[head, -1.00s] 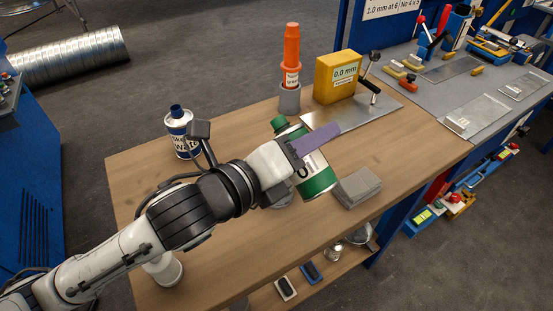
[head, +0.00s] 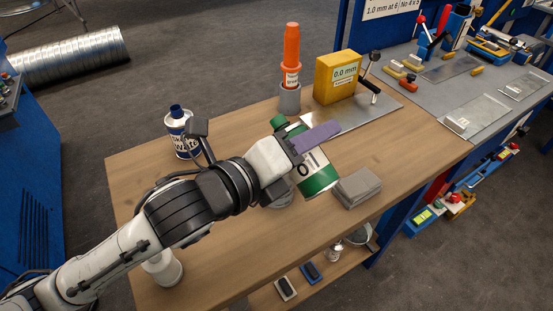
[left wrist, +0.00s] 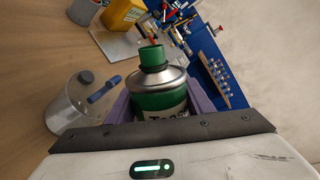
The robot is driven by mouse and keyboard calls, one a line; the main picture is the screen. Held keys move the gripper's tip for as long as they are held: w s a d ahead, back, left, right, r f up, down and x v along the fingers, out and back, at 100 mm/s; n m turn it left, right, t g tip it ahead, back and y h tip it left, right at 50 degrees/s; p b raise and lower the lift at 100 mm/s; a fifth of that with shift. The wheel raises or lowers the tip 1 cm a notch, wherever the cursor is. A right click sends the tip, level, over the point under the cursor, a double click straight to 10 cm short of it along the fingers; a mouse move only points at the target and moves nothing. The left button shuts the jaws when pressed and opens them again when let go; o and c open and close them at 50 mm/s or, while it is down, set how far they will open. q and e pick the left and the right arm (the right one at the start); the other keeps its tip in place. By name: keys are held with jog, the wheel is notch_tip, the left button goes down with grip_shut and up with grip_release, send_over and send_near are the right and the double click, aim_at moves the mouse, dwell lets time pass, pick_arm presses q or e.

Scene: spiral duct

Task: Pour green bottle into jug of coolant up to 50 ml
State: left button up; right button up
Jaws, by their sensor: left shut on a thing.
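The green bottle (head: 322,182), with a white "oil" label and green cap, is gripped by my left gripper (head: 308,146). It leans, with its cap end toward the upper left in the head view. In the left wrist view, the bottle (left wrist: 160,88) sits between the purple fingers of the left gripper (left wrist: 160,106), its green top pointing away from the wrist. A greyish, see-through jug (left wrist: 70,112) with a blue handle stands on the bench, left of the bottle and apart from it. My arm mostly hides the jug in the head view. Its liquid level cannot be read.
A blue-and-white bottle (head: 182,140) stands at the left back. An orange bottle (head: 291,55) in a grey holder (head: 289,99) and a yellow box (head: 337,78) stand behind. A grey block (head: 358,188) lies right of the green bottle.

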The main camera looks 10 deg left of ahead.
pick_arm(q)
jog(key=shift+r, duration=0.2)
dwell(0.4)
jog(key=shift+s+d+f+n+g+h+b, duration=0.15)
jog(key=shift+f+n+g+h+b, duration=0.2)
jog(key=shift+n+b, duration=0.45)
dwell(1.7)
jog(key=shift+s+d+f+n+p, duration=0.15)
jog(key=shift+f+n+p, duration=0.1)
jog(key=shift+n+p, duration=0.3)
dwell(2.1)
